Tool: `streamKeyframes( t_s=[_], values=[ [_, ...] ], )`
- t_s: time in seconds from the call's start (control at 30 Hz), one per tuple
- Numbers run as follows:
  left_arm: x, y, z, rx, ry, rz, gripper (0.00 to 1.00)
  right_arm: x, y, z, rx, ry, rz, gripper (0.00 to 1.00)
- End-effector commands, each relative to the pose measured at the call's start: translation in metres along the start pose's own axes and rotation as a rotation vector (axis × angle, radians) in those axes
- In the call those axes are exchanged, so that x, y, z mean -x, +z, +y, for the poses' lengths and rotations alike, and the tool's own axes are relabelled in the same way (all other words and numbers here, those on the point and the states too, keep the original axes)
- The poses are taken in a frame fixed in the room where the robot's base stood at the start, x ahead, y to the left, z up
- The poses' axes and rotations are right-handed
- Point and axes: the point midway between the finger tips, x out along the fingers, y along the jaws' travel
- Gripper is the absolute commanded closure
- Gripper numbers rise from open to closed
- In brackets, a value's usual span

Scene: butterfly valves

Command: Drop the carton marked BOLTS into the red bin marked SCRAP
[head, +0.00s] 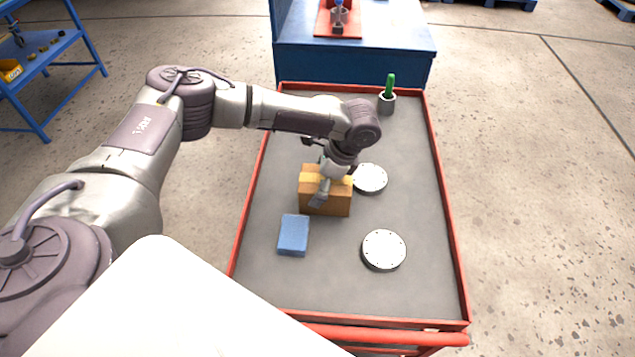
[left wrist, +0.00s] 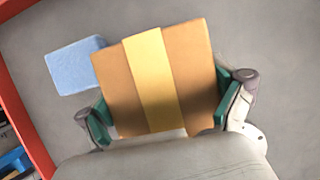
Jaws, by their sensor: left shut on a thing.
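A brown carton with a yellow tape strip (head: 338,205) is on or just above the grey top of the red-rimmed cart, near its middle. My left gripper (head: 322,185) is shut on it from above. In the left wrist view the carton (left wrist: 193,80) sits between the two green-padded fingers of my left gripper (left wrist: 165,108). I cannot read any marking on it. No red bin marked SCRAP shows in either view. My right gripper is not in view.
A blue box (head: 293,235) lies just left of and nearer than the carton. Round metal discs (head: 384,250) lie to the right, one close beside the carton. A grey cup with a green-handled item (head: 387,103) stands at the far right corner. A blue bench (head: 355,55) adjoins the far end.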

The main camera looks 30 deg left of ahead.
Motion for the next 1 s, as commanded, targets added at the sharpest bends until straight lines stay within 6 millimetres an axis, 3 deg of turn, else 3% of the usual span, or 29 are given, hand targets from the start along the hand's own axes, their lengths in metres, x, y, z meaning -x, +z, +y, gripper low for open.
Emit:
streamKeyframes(
  t_s=[0.3,0.33,0.37,0.77,1.0],
  values=[
    [0.000,-0.001,-0.001,0.002,-0.001,0.001,0.76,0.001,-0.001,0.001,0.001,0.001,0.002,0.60],
    [-0.002,-0.001,0.000,0.001,0.000,0.000,0.05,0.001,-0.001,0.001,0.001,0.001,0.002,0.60],
    [-0.002,-0.001,0.000,0.001,0.000,0.000,0.00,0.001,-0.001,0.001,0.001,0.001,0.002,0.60],
    [0.001,0.000,-0.001,0.001,-0.001,0.001,0.00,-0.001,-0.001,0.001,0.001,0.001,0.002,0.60],
    [0.040,-0.001,-0.001,0.001,-0.002,0.004,0.00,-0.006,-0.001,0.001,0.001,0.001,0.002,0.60]
  ],
)
